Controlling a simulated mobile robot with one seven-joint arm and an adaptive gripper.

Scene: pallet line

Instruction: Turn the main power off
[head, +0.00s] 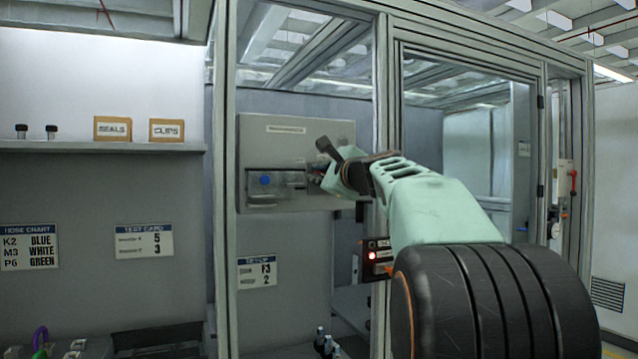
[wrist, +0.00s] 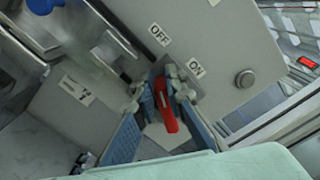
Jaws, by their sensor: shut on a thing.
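The grey power box (head: 290,135) is mounted inside the framed enclosure in the head view. In the wrist view a red switch handle (wrist: 165,108) is on its face, near an OFF label (wrist: 159,35) and an ON label (wrist: 196,69). My gripper (wrist: 160,92) is shut on the red handle, with one blue-grey finger on each side. In the head view my gripper (head: 328,172) is at the right part of the box and hides the handle. I cannot tell which label the handle points to.
A blue round knob (head: 264,180) is left of my gripper on the box. Aluminium frame posts (head: 381,110) stand close to my arm. A small panel with a red light (head: 373,256) is below. A shelf (head: 100,147) with boxes is at left.

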